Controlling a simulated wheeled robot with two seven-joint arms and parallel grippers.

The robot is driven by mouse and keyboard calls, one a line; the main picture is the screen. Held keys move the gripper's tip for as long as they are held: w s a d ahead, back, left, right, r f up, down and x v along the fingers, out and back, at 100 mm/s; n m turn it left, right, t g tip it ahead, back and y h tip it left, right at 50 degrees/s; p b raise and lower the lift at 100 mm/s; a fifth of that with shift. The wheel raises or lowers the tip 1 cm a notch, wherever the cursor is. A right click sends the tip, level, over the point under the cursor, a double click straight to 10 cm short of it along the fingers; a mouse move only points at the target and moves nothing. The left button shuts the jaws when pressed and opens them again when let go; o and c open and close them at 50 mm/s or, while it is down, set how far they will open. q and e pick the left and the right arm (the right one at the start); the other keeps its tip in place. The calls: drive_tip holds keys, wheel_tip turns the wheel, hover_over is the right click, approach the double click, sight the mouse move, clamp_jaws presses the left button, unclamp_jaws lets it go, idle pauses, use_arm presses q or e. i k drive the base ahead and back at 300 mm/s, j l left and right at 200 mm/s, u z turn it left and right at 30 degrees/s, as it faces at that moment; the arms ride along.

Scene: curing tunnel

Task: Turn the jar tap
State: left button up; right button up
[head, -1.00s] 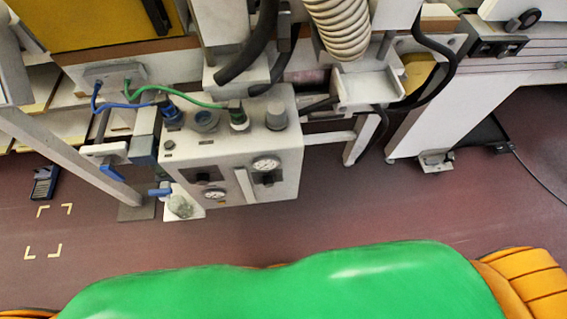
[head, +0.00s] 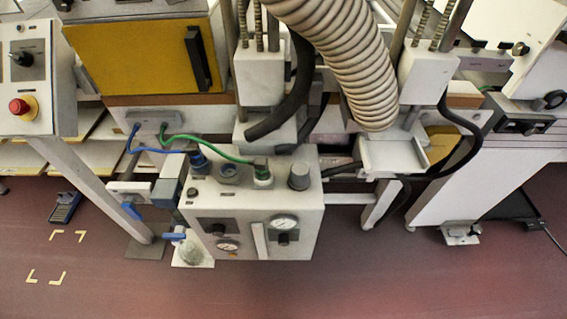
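A small cloudy jar (head: 190,251) stands on a white base at the lower left of the white control box (head: 260,205). A blue tap handle (head: 173,237) sits at the top left of the jar and points left. Another blue lever (head: 131,209) is on the pipework further left and higher. The details of the jar and tap are too small to tell. Neither of my grippers is in view.
The box carries two gauges, with blue and green hoses on top. A slanted grey leg (head: 105,195) stands left of the jar. A panel with a red button (head: 20,107) is far left. A ribbed duct (head: 345,60) hangs above. The red-brown floor (head: 300,290) in front is clear.

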sight(174, 236)
drive_tip(key=u, duration=1.3)
